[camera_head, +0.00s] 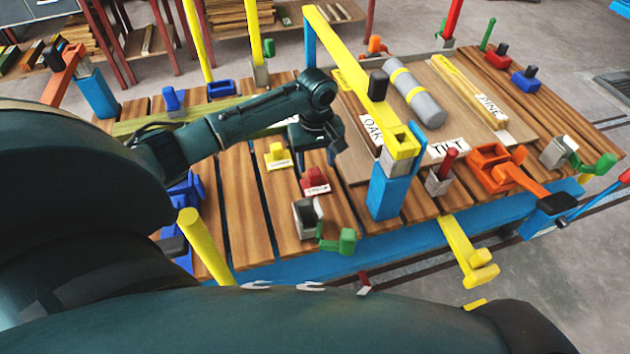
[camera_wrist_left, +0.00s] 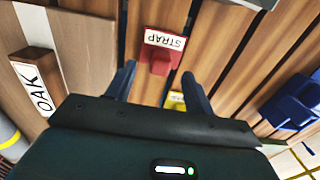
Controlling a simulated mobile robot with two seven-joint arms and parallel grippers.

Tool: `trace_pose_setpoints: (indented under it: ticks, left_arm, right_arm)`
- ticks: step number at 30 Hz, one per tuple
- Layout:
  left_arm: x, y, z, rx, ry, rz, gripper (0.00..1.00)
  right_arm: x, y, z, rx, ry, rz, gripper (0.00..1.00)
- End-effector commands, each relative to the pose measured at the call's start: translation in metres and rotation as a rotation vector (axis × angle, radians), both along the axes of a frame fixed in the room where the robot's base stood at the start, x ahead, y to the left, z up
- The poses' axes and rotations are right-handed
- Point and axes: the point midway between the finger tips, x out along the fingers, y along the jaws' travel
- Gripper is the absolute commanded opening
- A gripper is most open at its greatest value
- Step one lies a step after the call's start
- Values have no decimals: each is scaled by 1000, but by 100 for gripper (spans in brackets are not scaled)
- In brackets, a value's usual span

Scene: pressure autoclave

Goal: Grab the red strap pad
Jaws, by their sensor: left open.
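The red strap pad (camera_head: 315,181) is a small block with a raised knob and a white label, lying on the wooden slats of the table. In the left wrist view the red strap pad (camera_wrist_left: 160,64) sits ahead of the fingers, its label reading STRAP. My left gripper (camera_head: 320,155) is above the slats, just behind the pad in the head view. In the left wrist view its fingers (camera_wrist_left: 159,74) are spread apart, with nothing held between them. The knob is roughly in line with the gap. My right gripper is not in view.
A yellow pad (camera_head: 277,158) lies to the left of the red pad. A grey clamp with a green handle (camera_head: 309,217) stands in front. A blue post (camera_head: 390,190) with a yellow bar rises to the right, near the OAK and TILT labels. Blue pieces (camera_wrist_left: 290,105) lie off to one side.

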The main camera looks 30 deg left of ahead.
Motion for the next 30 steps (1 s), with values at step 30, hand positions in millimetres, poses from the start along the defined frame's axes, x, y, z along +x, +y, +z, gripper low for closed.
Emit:
trace_pose_setpoints:
  ticks: [30]
  left_arm:
    - [-2,2,-54,-1,-2,-1,29]
  right_arm:
    - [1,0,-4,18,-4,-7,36]
